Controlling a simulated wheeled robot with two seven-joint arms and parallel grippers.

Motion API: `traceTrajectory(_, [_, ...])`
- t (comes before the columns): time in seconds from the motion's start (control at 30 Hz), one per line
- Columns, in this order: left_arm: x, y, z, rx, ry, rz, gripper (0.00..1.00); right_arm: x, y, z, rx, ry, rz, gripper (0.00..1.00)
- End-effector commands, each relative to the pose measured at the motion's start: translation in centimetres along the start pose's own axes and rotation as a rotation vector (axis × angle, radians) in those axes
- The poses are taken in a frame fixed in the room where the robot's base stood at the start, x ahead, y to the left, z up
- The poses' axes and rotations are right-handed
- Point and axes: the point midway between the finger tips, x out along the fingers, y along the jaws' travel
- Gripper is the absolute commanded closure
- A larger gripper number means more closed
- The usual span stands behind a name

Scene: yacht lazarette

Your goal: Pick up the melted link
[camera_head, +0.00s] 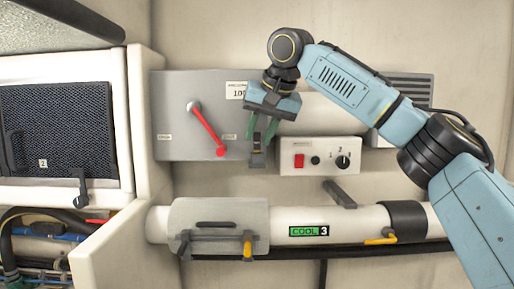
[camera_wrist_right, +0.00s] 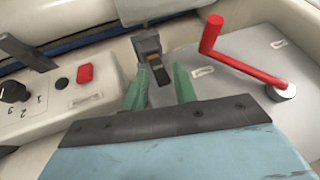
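A small dark piece with a brownish band, which looks like the melted link (camera_wrist_right: 160,75), sits at the end of a grey holder (camera_wrist_right: 147,44) in the right wrist view. In the head view, this small dark fitting (camera_head: 257,158) is just below my right gripper (camera_head: 262,130). My right gripper's green fingers (camera_wrist_right: 160,88) are apart, one on each side of the dark piece. Whether either finger touches it cannot be told. My left gripper is in neither view.
A grey panel (camera_head: 180,118) with a red-handled lever (camera_head: 207,128) is left of the gripper. A switch box (camera_head: 320,155) with a red switch and a knob is to the right. A white pipe marked COOL 3 (camera_head: 345,222) runs below.

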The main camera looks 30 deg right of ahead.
Motion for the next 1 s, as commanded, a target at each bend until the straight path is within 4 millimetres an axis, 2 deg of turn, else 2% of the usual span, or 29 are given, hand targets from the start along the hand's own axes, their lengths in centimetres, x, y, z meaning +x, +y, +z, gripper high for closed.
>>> traceTrajectory(0.03, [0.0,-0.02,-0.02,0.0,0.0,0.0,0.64,-0.01,0.0,0.0,0.0,0.0,0.0,0.79])
traceTrajectory(0.2, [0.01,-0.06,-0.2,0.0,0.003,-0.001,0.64,-0.01,-0.02,0.0,0.0,0.0,0.0,1.0])
traceTrajectory(1.0, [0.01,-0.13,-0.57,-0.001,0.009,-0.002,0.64,-0.13,-0.48,0.08,-0.006,0.002,-0.01,1.0])
